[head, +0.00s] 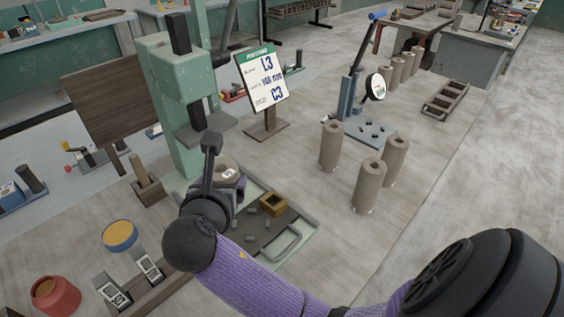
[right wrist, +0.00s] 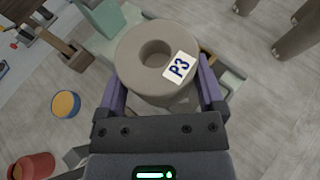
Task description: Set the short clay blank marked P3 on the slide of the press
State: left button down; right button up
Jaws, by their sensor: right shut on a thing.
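My right gripper (head: 228,181) is shut on the short clay blank marked P3 (head: 229,169), a thick beige ring with a hole in its top. In the right wrist view the blank (right wrist: 130,62) shows its P3 label and sits between the purple fingers. The green press (head: 163,90) stands at left centre. At its foot lies a dark plate with a handle, which looks like the slide (head: 294,216). The held blank is above its left part; the gap below is hidden. My left gripper is out of view.
A sign (head: 262,78) reading L3 and C3 stands behind the slide. Tall clay cylinders (head: 369,187) stand to the right, near a blue lever device (head: 350,105). A yellow-topped pot (head: 120,236) and a red pot (head: 55,296) are at front left.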

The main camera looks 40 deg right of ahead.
jog(key=d, duration=0.1)
jog(key=d+f, duration=0.1)
jog(key=w, duration=0.1)
jog(key=shift+w+d+f+m+g+h+p, duration=0.1)
jog(key=shift+d+f+m+g+h+p, duration=0.2)
jog(key=shift+d+m+p, duration=0.1)
send_over(250, 230)
notch_tip(250, 230, down, 5)
notch_tip(250, 230, down, 10)
jog(key=b, duration=0.5)
jog(key=shift+f, duration=0.25)
jog(key=shift+r+h, duration=0.2)
jog(key=shift+h, duration=0.1)
jog(key=shift+f, duration=0.15)
jog(key=o, duration=1.2)
